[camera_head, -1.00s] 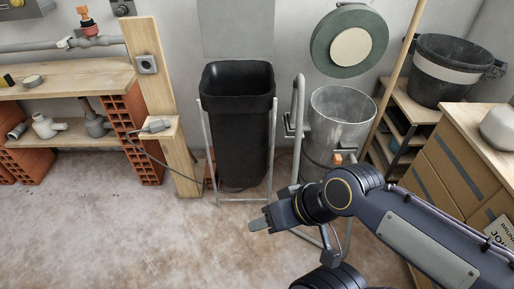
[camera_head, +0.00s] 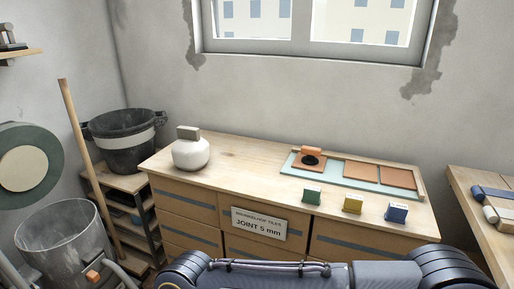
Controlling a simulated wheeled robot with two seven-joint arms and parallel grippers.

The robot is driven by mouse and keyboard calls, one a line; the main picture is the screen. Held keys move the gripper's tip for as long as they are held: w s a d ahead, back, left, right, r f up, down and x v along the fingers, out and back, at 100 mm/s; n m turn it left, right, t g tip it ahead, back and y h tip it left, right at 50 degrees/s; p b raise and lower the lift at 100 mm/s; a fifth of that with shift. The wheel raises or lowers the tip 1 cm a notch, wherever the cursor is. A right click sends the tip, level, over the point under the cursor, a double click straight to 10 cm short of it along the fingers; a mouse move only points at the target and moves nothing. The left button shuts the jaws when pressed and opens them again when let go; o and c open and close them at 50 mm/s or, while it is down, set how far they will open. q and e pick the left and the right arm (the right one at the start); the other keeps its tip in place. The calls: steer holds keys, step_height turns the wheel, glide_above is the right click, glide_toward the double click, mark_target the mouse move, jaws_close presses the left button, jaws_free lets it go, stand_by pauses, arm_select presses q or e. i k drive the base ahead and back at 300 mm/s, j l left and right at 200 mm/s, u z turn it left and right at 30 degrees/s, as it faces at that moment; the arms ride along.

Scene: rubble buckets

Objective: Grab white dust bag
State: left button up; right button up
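The white dust bag (camera_head: 190,154) is a rounded, off-white, sack-like thing with a flat grey-green top piece. It stands upright on the left part of the wooden workbench (camera_head: 245,160), near its left edge. Nothing touches it. Dark links of one of my arms cross the bottom edge of the view, in front of the bench. Neither of my grippers is in view, so whether they are open or shut is hidden.
A tile board (camera_head: 340,191) and small green (camera_head: 312,195), yellow (camera_head: 352,203) and blue (camera_head: 397,212) boxes lie to the right. A black bucket (camera_head: 128,155) stands left on a shelf. A metal bucket (camera_head: 62,235) and leaning pole (camera_head: 85,160) are further left.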

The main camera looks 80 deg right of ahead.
mark_target(191, 152)
steer(key=z, duration=2.05)
steer(key=i+u, duration=0.1)
steer(key=u, duration=0.35)
steer(key=i+l+u, duration=0.1)
steer(key=u, duration=0.3)
steer(key=i+l+u, duration=0.1)
steer(key=u, duration=0.35)
